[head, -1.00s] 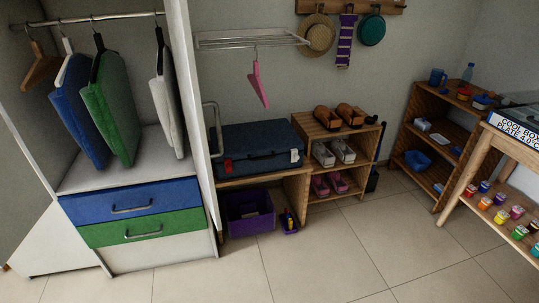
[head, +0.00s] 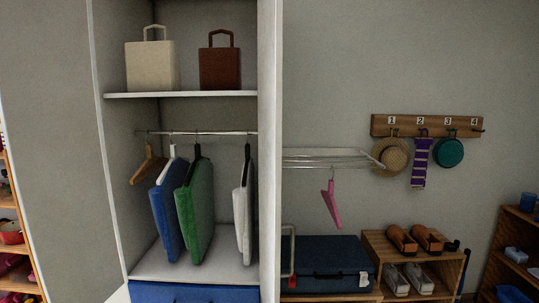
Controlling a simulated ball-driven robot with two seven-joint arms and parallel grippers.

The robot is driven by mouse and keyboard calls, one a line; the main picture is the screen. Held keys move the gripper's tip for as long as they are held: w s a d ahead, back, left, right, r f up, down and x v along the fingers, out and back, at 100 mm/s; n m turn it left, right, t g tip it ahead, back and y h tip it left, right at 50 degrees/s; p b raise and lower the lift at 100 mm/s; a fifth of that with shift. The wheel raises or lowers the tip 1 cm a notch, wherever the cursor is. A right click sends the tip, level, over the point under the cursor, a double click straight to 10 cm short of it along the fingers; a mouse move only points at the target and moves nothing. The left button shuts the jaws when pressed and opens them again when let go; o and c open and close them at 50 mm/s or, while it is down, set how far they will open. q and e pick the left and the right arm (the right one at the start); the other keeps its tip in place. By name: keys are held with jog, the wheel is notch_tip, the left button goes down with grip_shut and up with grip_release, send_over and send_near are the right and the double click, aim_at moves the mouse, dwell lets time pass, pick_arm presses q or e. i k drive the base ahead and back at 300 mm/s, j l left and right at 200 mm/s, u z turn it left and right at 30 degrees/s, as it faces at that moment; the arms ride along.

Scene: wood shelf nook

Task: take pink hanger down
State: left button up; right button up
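The pink hanger (head: 333,208) hangs by its hook from a silver wire rack (head: 335,158) on the wall, just right of the white wardrobe. It is empty and tilted in the picture, above a dark blue suitcase (head: 325,262). Neither of my grippers shows in the head view.
The wardrobe's white side panel (head: 270,150) stands left of the rack. Inside, a rail (head: 210,133) holds a wooden hanger and blue, green and white garments. A peg board (head: 425,126) with hats and a purple scarf is at right. A shoe shelf (head: 372,246) stands below.

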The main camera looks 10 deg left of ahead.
aim_at(331, 187)
jog(key=i+l+u, duration=0.15)
jog(key=u, duration=0.2)
jog(key=i+l+u, duration=0.15)
jog(key=u, duration=0.25)
jog(key=i+l+u, duration=0.1)
jog(key=l+u, duration=0.25)
jog(key=i+l+u, duration=0.1)
jog(key=l, duration=0.35)
jog(key=i+l, duration=0.15)
jog(key=l, duration=0.3)
jog(key=i+l+u, duration=0.15)
jog(key=l, duration=0.3)
jog(key=i+l, duration=0.15)
jog(key=i, duration=0.35)
jog(key=u, duration=0.05)
